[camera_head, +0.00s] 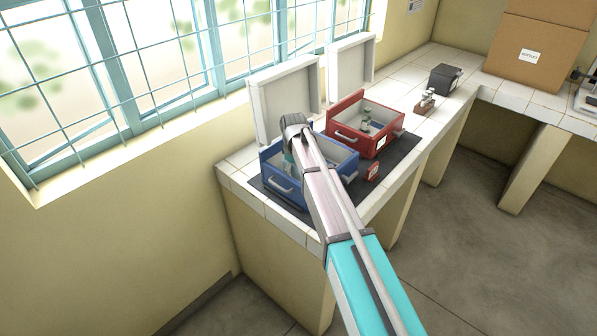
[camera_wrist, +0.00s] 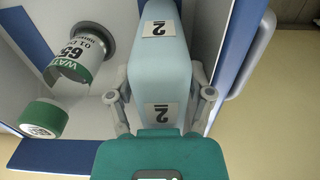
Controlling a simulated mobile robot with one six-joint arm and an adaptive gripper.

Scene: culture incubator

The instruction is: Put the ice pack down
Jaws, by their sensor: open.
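The pale blue ice pack (camera_wrist: 160,52), with labels marked "2", lies between the fingers of my gripper (camera_wrist: 161,88) in the wrist view. My gripper is open, with a finger on each side of the pack; whether either touches it I cannot tell. The pack is inside or just over the blue cool box (camera_head: 284,193), beside its wall; its underside is hidden. In the head view my arm reaches over the blue box and hides most of its inside. The blue box's white lid (camera_head: 284,100) stands open at the back.
A green-labelled container (camera_wrist: 76,58) and a green-topped one (camera_wrist: 43,117) are left of the pack. A red box (camera_head: 345,137) with bottles stands right of the blue box. A small red device (camera_head: 374,171) sits in front, and a dark box (camera_head: 445,79) farther back.

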